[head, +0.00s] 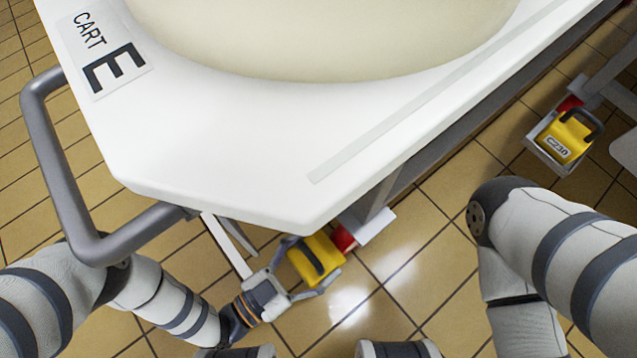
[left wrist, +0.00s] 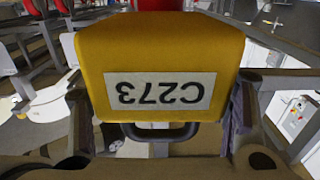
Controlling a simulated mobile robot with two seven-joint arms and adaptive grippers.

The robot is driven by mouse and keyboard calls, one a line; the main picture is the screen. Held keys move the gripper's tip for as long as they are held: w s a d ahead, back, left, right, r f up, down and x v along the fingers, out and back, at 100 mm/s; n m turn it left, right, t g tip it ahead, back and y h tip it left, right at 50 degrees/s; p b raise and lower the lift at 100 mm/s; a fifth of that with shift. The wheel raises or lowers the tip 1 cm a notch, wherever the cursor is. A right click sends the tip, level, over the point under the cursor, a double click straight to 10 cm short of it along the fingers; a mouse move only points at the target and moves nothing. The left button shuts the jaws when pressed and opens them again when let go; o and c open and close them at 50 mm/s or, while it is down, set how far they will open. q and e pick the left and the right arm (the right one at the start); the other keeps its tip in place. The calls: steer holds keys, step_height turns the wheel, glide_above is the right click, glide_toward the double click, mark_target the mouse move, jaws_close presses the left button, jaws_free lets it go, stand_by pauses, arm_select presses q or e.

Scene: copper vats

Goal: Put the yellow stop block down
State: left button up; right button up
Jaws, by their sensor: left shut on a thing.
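The yellow stop block (head: 315,257) has a dark handle and sits between the fingers of my left gripper (head: 309,262), which is shut on it. It is low beside the cart's lower corner, close to a red part (head: 343,239) at a grey bracket. I cannot tell whether the block touches the red part or the floor. In the left wrist view the block (left wrist: 160,55) fills the middle, its label C273 upside down, with a finger on each side. My right arm shows at the right; its gripper is out of view.
The white cart top (head: 220,150), marked CART E (head: 112,70), overhangs the block's area and bears a large cream vessel (head: 330,35). A grey handle rail (head: 60,170) curves at its left. Another yellow block (head: 566,137) sits in a grey holder at right. Tiled floor (head: 440,230) is clear between.

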arm_select(q)
steer(key=o, duration=1.6)
steer(key=shift+r+p, duration=0.15)
steer(key=shift+p, duration=0.25)
steer(key=shift+r+p, duration=0.6)
steer(key=shift+p, duration=0.15)
steer(key=p+v, duration=0.2)
steer(key=v, duration=1)
steer(key=shift+f, duration=0.25)
arm_select(e)
steer(key=r, duration=0.2)
steer(key=shift+d+r, duration=0.2)
steer(key=shift+r, duration=0.15)
